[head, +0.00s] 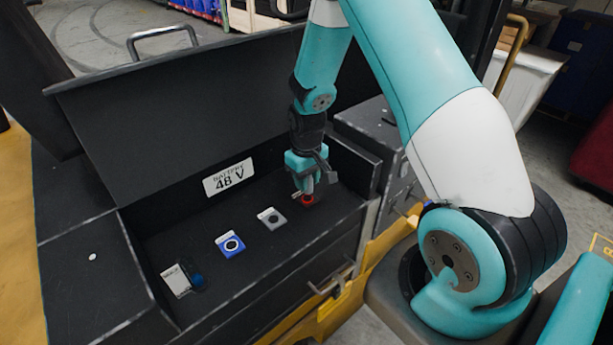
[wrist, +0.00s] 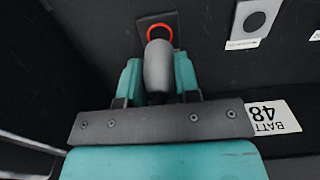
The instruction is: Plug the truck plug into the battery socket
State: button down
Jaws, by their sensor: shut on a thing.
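My gripper (head: 308,190) points down into the black battery compartment at its right end. In the wrist view its teal fingers (wrist: 158,80) are shut on a grey rounded plug (wrist: 157,66). A socket with a red ring (wrist: 160,32) on a dark plate lies just beyond the plug. The plug's far end overlaps the lower part of the ring in this view. The red part (head: 309,200) shows right below the fingers in the head view. I cannot tell whether the plug touches or enters the socket; its tip is hidden.
A grey socket (head: 271,217) and a blue socket (head: 230,243) sit in line to the left. Farther left is a pale plate (head: 178,280) beside a dark blue part. A "BATTERY 48 V" label (head: 228,178) is on the back wall. The raised lid (head: 180,100) stands behind.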

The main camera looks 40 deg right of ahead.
jog(key=shift+f+b, duration=0.4)
jog(key=shift+f, duration=0.5)
jog(key=shift+f+b, duration=0.45)
jog(key=shift+f, duration=0.1)
dwell(1.5)
jog(key=c, duration=0.8)
grip_release()
jog(key=shift+o, duration=0.2)
notch_tip(320, 180, up, 17)
jog(key=b, duration=0.4)
jog(key=shift+r, duration=0.2)
